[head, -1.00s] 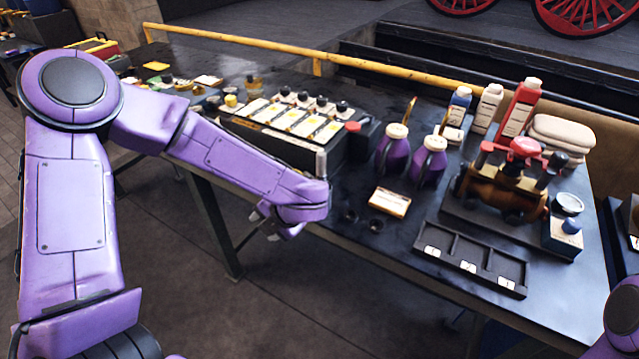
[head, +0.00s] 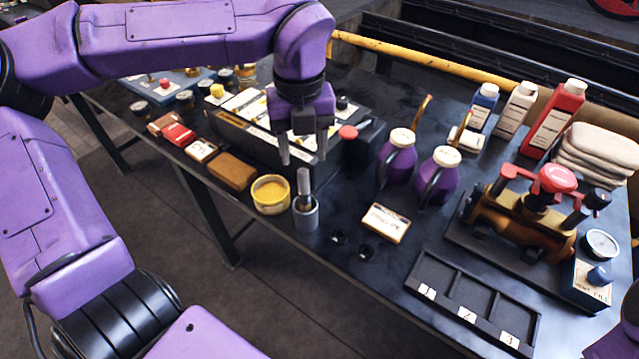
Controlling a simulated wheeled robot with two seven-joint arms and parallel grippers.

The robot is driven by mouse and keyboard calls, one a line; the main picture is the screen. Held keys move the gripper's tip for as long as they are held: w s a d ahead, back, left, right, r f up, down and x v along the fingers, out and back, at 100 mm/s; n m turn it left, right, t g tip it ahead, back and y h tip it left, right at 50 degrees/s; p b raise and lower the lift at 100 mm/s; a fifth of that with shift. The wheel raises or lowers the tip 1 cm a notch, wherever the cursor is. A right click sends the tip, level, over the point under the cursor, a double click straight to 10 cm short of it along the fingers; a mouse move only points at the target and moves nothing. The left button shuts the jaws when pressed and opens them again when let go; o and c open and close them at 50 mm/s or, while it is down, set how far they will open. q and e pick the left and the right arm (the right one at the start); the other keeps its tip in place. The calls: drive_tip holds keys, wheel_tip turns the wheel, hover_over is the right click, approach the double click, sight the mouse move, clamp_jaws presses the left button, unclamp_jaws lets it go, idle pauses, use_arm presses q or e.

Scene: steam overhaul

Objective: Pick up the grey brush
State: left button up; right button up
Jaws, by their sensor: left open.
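The grey brush (head: 304,187) stands upright near the table's front edge, with a narrow grey handle above a wider grey cylinder. I cannot tell whether that cylinder is its base or a holder. My left gripper (head: 302,154) points down with its two fingers apart and nothing between them. In the picture, its fingertips lie just above the top of the handle. The exact gap in depth is unclear. My right gripper is out of view.
A yellow tin (head: 270,195) and a brown block (head: 232,172) stand left of the brush. A labelled box (head: 386,222) lies to its right, before two purple bottles (head: 397,160). A black rack (head: 262,143) stands behind. A three-slot tray (head: 472,300) lies front right.

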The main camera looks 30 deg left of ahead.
sight(304, 189)
use_arm(q)
drive_tip(key=f, duration=0.3)
drive_tip(key=f+p, duration=0.1)
drive_tip(key=f, duration=0.6)
drive_tip(key=shift+s+f, duration=0.15)
drive_tip(key=shift+s, duration=0.1)
clamp_jaws()
